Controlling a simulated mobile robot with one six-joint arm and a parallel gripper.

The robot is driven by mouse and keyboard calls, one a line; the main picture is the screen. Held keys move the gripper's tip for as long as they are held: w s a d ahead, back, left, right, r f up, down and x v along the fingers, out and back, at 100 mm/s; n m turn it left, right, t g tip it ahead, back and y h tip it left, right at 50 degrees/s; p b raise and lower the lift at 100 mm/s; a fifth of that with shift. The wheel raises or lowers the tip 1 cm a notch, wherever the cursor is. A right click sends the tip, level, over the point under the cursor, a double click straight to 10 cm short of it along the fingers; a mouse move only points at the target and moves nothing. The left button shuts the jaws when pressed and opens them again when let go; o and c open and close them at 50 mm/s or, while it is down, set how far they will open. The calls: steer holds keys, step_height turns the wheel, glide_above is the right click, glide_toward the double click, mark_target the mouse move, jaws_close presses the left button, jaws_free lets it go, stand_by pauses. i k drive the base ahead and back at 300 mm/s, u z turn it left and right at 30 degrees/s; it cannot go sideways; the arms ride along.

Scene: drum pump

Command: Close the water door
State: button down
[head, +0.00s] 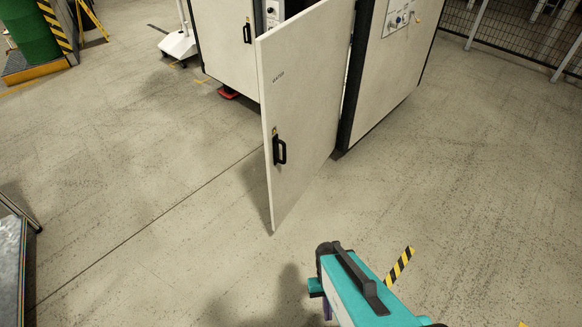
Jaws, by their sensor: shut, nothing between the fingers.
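The water door (305,110) is a tall white panel with small dark lettering near its upper left that appears to read "WATER". It stands open, swung out from the white cabinet (388,75) at its right edge. A black handle (280,150) is on its outer face near the free left edge, with a small yellow mark above it. The cabinet's opening is mostly hidden behind the door. A teal and white part of my own body shows at the bottom centre, apart from the door in the picture. My gripper's fingers are not visible.
A second white door with a black handle (247,33) is left of the water door. A small red object (228,93) lies on the floor below it. A green drum (30,30) is at top left, a mesh fence (505,30) at top right. Surrounding floor is largely clear.

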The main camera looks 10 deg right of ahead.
mark_target(302, 61)
steer(key=z, duration=0.2)
steer(key=k, duration=0.55)
steer(key=u, duration=1.1)
steer(key=i, duration=1.35)
